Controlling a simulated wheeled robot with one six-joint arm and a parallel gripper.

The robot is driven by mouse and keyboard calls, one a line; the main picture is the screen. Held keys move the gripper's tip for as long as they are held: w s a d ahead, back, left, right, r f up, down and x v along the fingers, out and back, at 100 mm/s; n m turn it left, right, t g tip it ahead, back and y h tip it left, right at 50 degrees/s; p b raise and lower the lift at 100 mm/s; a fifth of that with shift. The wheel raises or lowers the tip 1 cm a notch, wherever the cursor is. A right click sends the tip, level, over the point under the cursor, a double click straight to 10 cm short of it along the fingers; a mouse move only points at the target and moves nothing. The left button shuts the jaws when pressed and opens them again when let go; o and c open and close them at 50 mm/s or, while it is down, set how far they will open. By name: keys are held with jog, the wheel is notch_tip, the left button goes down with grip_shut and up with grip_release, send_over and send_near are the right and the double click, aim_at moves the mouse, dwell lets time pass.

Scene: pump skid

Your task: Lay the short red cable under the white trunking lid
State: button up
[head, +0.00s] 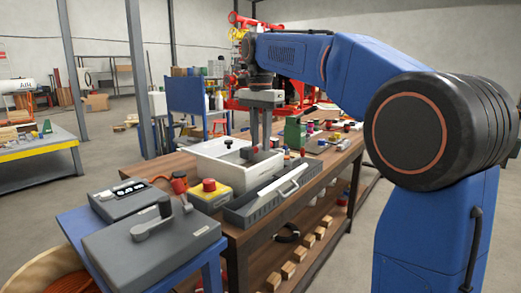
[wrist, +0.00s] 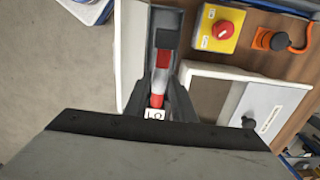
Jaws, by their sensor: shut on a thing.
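My gripper (wrist: 159,84) is shut on a short red piece, which I take for the red cable (wrist: 157,88). In the head view my gripper (head: 250,152) points down at the bench, and the cable is hard to make out. The grey trunking (head: 243,213) lies along the bench edge, with a long white strip, probably the lid (head: 285,181), on it. The trunking (wrist: 178,18) also shows beneath the fingers in the wrist view.
A white open-topped box (head: 208,170) with a grey panel (wrist: 272,108) stands beside the trunking. A yellow box with a red button (head: 209,187) and an orange plug (head: 179,182) are close by. Grey cases (head: 150,248) stand at the front left. Small parts crowd the bench's far end.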

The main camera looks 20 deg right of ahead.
jog(key=shift+w+d+r, duration=0.1)
jog(key=shift+w+r, duration=0.2)
jog(key=shift+r, duration=0.6)
jog(key=shift+f, duration=7.5)
jog(key=shift+f, duration=2.4)
jog(key=o, duration=1)
jog(key=shift+o, duration=0.2)
notch_tip(320, 180, up, 17)
jog(key=shift+r, duration=0.2)
